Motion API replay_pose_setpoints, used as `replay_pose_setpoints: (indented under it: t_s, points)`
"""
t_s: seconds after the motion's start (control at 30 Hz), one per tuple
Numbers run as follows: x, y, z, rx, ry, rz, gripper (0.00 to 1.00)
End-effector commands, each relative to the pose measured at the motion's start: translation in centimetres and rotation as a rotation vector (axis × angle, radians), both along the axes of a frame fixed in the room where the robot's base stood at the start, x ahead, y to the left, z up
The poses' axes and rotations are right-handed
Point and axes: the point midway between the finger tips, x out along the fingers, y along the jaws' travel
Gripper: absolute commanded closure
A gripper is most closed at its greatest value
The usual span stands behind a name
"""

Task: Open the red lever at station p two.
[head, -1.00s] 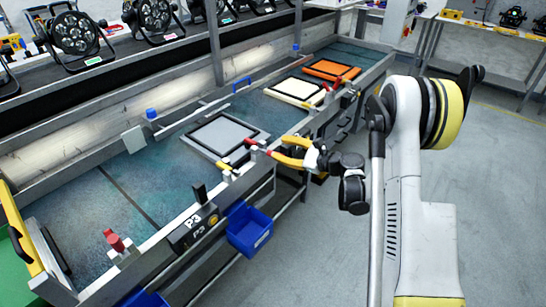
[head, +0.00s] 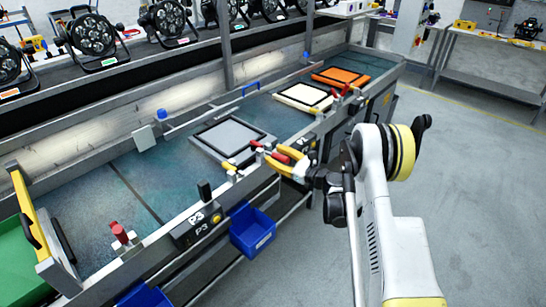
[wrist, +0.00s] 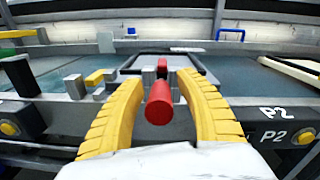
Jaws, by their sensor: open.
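My gripper (head: 277,158), with yellow fingers, is open at the front rail of the bench. In the wrist view, its fingers (wrist: 163,100) stand on either side of a red cylindrical handle (wrist: 159,103), which points toward the camera. Gaps show between the handle and the fingers. A smaller red part (wrist: 162,62) shows behind it, next to grey posts. In the head view, the red handle (head: 290,153) shows between the fingers. A black P2 box (wrist: 278,128) is just right of the gripper. The handle's mount is partly hidden.
A grey framed panel (head: 228,135) lies on the bench behind the gripper. A yellow-topped clamp (wrist: 95,77) is left of the fingers. A P3 box (head: 197,225) and blue bin (head: 252,232) are at the front.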

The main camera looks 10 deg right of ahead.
Motion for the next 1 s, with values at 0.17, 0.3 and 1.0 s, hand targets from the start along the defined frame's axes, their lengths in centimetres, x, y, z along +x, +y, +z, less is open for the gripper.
replay_pose_setpoints:
  t_s: [0.17, 0.3, 1.0]
  points:
    - [0.73, 0.59, 0.04, 0.000, 0.000, 0.000, 0.58]
    - [0.75, 0.60, 0.09, -0.001, -0.001, -0.001, 0.58]
    - [0.77, 0.65, 0.70, -0.044, 0.058, 0.000, 1.00]
